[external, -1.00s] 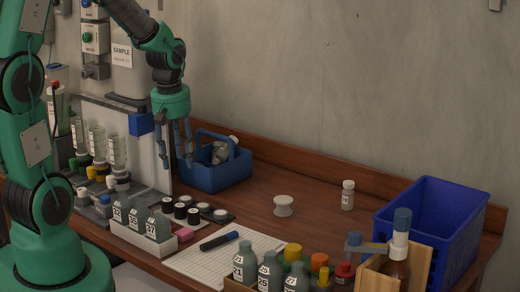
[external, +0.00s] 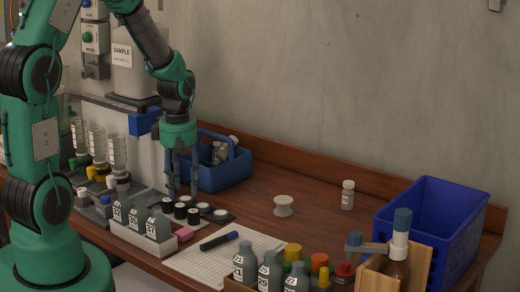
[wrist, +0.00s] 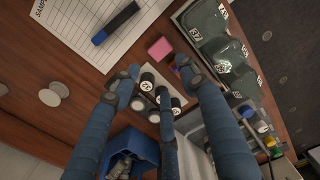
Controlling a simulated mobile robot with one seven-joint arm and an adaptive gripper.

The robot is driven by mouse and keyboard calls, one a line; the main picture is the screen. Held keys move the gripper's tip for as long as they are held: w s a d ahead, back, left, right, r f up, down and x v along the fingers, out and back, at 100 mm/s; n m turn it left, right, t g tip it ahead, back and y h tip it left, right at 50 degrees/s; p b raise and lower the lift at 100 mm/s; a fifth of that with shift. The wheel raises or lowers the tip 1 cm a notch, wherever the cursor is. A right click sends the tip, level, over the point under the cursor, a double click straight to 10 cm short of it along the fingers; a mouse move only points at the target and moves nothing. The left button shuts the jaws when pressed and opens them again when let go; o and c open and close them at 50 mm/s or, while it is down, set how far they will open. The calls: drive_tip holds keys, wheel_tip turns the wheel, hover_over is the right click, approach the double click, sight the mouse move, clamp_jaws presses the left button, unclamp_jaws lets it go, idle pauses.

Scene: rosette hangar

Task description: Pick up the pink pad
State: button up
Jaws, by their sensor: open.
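The pink pad (external: 184,235) lies on the wooden bench, between the white tray of grey bottles and the gridded paper. In the wrist view the pad (wrist: 160,48) lies just beyond my fingertips, beside the grey bottles. My gripper (external: 181,190) points down above the black-capped vials, behind the pad and higher than it. In the wrist view its blue fingers (wrist: 160,76) are spread apart with nothing between them. The pad is in plain sight and not touched.
Black-capped vials (external: 180,210) stand below my fingers. Grey bottles (external: 138,219) stand left of the pad. A dark marker (external: 219,241) lies on the paper (external: 205,263). A blue caddy (external: 222,174) is behind. The bench's middle, around a white knob (external: 283,206), is mostly clear.

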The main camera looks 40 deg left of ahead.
drive_tip(key=b, duration=0.1)
hover_over(184, 231)
wheel_tip(184, 231, down, 8)
drive_tip(key=shift+f, duration=0.15)
idle(0.4)
drive_tip(key=shift+s+f+b, duration=0.1)
drive_tip(key=shift+f+b, duration=0.75)
drive_tip(key=shift+f, duration=1.75)
drive_tip(key=shift+c, duration=0.5)
drive_tip(key=c, duration=0.4)
